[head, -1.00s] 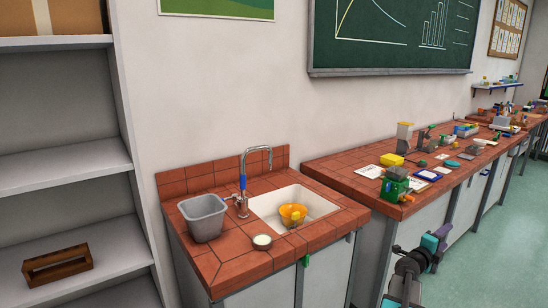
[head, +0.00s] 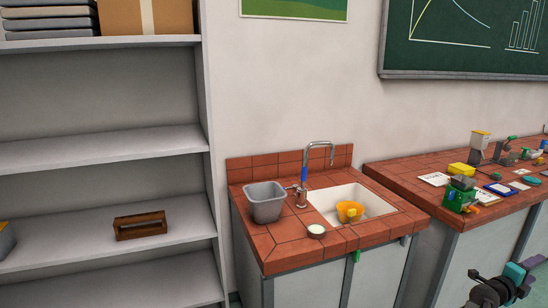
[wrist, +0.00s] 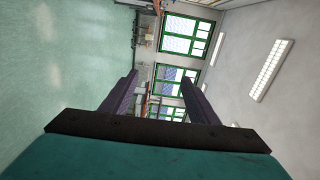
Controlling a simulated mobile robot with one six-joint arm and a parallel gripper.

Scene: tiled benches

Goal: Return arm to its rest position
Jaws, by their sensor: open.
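My gripper shows in the wrist view (wrist: 163,100) with its two purple fingers spread apart and nothing between them. Through the gap I see distant windows and part of the room, turned sideways. In the head view part of my arm, in black, teal and purple, shows at the lower right corner, in front of the bench cabinets. It is clear of the benches and touches nothing that I can see.
A tiled sink bench (head: 285,247) stands in the middle, with a grey bin (head: 265,203), a faucet (head: 304,185) and an orange bowl (head: 350,212) in the sink. A grey shelf (head: 100,148) holding a wooden crate (head: 140,225) is at left. A cluttered bench (head: 400,180) is at right.

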